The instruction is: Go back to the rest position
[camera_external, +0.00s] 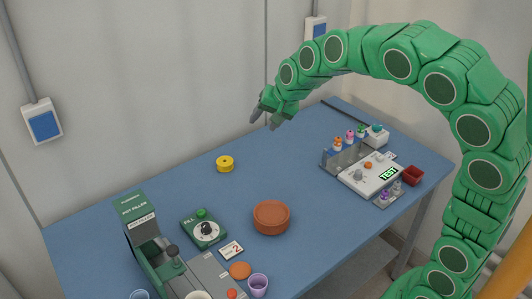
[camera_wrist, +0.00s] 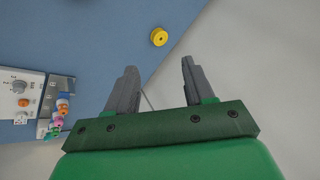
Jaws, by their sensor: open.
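My gripper (camera_external: 266,112) hangs in the air above the far edge of the blue table (camera_external: 170,194), at the end of my green arched arm. In the wrist view, its two grey fingers (camera_wrist: 160,82) stand wide apart with nothing between them. The arm bends over from the right side of the table. The yellow spool-like thing (camera_external: 225,163) stands on the table to the left of and below my gripper, clear of it. It also shows beyond the fingertips in the wrist view (camera_wrist: 158,37).
A brown round dish (camera_external: 271,217) stands mid-table. The green pot filler (camera_external: 145,240) and dial box (camera_external: 205,230) are at the left. A white test device (camera_external: 370,174), a rack of colourful small items (camera_external: 345,154) and a red cup (camera_external: 413,176) are at the right. A wall stands behind.

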